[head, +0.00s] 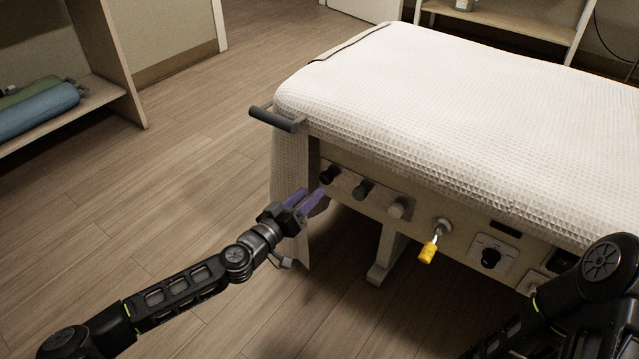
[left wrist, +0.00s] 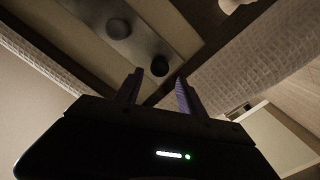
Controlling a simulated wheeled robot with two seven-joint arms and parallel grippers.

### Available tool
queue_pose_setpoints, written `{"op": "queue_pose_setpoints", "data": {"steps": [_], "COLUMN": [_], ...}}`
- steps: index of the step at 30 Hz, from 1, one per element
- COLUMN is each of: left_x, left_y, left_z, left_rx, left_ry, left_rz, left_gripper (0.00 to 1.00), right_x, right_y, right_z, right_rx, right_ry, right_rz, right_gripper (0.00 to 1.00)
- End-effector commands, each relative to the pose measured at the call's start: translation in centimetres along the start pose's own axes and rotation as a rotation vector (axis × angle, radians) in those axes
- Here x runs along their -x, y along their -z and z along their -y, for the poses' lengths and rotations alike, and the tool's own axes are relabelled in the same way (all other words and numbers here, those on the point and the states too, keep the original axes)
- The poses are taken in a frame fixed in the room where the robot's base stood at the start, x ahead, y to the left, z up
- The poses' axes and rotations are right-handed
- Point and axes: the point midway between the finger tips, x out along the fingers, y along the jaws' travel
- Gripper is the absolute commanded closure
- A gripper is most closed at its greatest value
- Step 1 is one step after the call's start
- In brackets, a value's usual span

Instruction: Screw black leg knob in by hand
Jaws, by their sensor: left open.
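A row of knobs sits on a pale strip on the end panel under the bed. The leftmost black knob (head: 328,175) is nearest my left gripper (head: 315,196). A second dark knob (head: 362,189) and a light grey knob (head: 396,208) follow to the right. My left gripper has purple fingers, open and empty, just short of the leftmost knob. In the left wrist view, a black knob (left wrist: 160,66) shows beyond and between the fingertips (left wrist: 158,82), and another dark knob (left wrist: 118,28) lies up and left. I cannot tell which one is the leg knob. My right gripper is out of view.
A yellow-handled lever (head: 428,252) and a black dial (head: 490,258) sit farther right on the panel. A grey bar handle (head: 274,119) juts from the bed corner above my left gripper. White cloth (head: 450,110) covers the bed. The floor at left is clear.

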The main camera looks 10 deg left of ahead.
Motion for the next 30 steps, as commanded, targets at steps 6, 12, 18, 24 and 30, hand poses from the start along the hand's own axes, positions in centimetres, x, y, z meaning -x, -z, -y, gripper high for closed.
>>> {"op": "queue_pose_setpoints", "data": {"steps": [6,12,18,24,30], "left_x": [-1.8,-3.4,-5.0,-5.4,-5.6], "left_y": [0.1,0.1,0.0,-0.1,0.0], "left_z": [-0.1,-0.1,-0.1,0.0,0.0], "left_rx": [0.000,0.001,0.001,-0.001,-0.001], "left_ry": [-0.001,-0.002,-0.002,-0.001,0.000], "left_rz": [0.000,0.000,0.000,0.001,0.000], "left_gripper": [0.53,0.53,0.53,0.53,0.53], "right_x": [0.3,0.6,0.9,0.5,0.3], "right_y": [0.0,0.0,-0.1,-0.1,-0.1], "right_z": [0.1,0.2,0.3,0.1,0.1], "right_rx": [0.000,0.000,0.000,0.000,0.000], "right_ry": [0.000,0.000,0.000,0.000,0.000], "right_rz": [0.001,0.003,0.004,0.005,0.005], "right_gripper": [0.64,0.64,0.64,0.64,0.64]}}
